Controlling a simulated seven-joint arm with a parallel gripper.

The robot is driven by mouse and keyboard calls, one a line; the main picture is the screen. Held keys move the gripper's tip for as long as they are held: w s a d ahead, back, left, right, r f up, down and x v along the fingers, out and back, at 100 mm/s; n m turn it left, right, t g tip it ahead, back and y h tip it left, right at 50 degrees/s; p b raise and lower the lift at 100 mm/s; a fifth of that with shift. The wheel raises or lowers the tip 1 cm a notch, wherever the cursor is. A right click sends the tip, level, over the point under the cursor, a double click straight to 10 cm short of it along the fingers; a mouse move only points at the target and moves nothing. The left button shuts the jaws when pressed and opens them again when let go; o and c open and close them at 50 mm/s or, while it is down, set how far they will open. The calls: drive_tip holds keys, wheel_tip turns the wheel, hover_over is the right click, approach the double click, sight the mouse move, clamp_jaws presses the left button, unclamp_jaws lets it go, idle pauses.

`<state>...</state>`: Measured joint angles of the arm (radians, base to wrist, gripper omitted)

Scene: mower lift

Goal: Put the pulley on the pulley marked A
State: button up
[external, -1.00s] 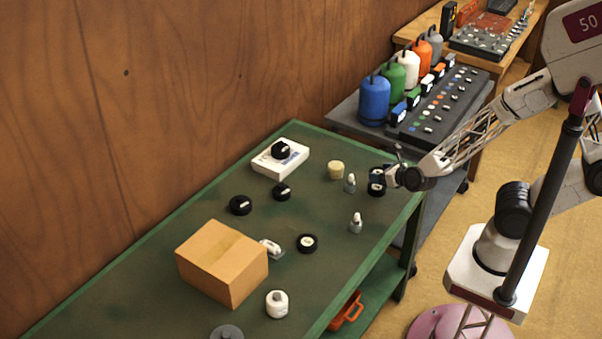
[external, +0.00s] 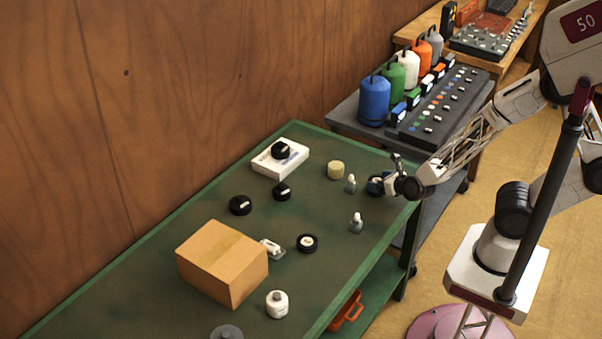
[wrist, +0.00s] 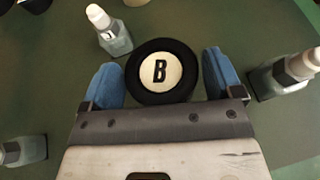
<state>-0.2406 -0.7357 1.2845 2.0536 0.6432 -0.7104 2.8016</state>
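A black pulley with a white hub marked B (wrist: 160,72) lies between the two blue fingers of my gripper (wrist: 161,62) in the wrist view. The fingers stand apart on either side of it, with little gap; I see no clear grip. In the external view my gripper (external: 378,185) is low at the table's right end and mostly hides that pulley. Other round black parts are a white-hubbed one (external: 307,243), two dark ones (external: 240,205) (external: 282,191), and one (external: 281,150) on a white box. Their marks are unreadable, so I cannot tell which is A.
Small grey-and-white bottles (external: 350,184) (external: 356,223) stand close to my gripper. A tan cylinder (external: 336,170), a cardboard box (external: 222,262), a white jar (external: 277,304) and the white box (external: 293,163) are on the green table (external: 150,250).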

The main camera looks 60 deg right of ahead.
drive_tip(key=shift+o, duration=1)
drive_tip(key=shift+r, duration=0.1)
drive_tip(key=shift+s+r, duration=0.1)
drive_tip(key=v, duration=1.1)
drive_tip(key=shift+s+r, duration=0.2)
drive_tip(key=shift+s, duration=0.15)
drive_tip(key=shift+a, duration=0.15)
